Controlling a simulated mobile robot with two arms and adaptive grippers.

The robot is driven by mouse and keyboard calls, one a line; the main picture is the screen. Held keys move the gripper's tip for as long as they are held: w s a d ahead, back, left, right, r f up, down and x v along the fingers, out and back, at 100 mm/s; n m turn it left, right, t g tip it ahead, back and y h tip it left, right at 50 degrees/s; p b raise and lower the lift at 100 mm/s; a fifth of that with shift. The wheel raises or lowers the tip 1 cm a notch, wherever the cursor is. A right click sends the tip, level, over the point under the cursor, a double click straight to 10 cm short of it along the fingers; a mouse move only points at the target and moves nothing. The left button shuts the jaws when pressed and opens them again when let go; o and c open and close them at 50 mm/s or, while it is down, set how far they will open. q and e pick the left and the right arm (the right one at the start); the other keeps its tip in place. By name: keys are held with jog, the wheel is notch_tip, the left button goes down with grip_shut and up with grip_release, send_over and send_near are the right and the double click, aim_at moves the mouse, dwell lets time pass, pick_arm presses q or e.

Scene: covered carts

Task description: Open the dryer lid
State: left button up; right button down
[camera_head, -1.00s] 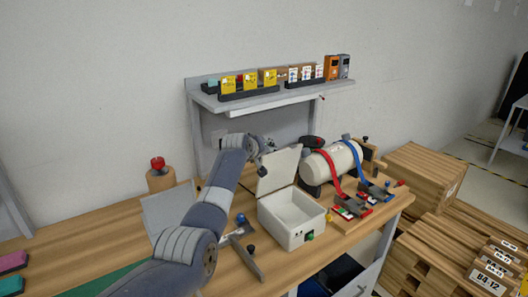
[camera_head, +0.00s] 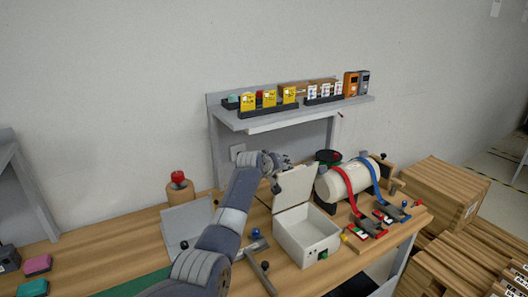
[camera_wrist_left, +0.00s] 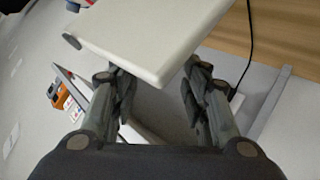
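The dryer is a white open box (camera_head: 318,222) on the wooden table. Its white lid (camera_head: 296,186) stands up at the back edge, so the inside shows. My left gripper (camera_head: 278,172) is just behind the lid's upper left part, partly hidden by the lid. In the left wrist view the white lid panel (camera_wrist_left: 150,35) reaches in from the top, its corner near the gap between the fingers. The left fingers (camera_wrist_left: 160,100) are spread apart and open; I cannot tell whether they touch the lid. My right gripper is not in view.
A white tank with red and blue straps (camera_head: 345,180) stands right of the dryer. A grey metal stand (camera_head: 258,258) lies left of it. A shelf with several boxes (camera_head: 240,121) is behind. Wooden crates (camera_head: 440,185) stack at right.

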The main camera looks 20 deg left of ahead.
pick_arm(q)
jog(key=s+a+r+p, duration=0.3)
jog(key=s+r+p, duration=0.2)
jog(key=s+r, duration=0.1)
jog(key=shift+s+a+r, duration=0.25)
jog(key=shift+s+r, duration=0.05)
jog(key=shift+r, duration=0.2)
dwell(0.6)
jog(key=v, duration=1.2)
dwell(0.3)
jog(key=shift+f, duration=0.1)
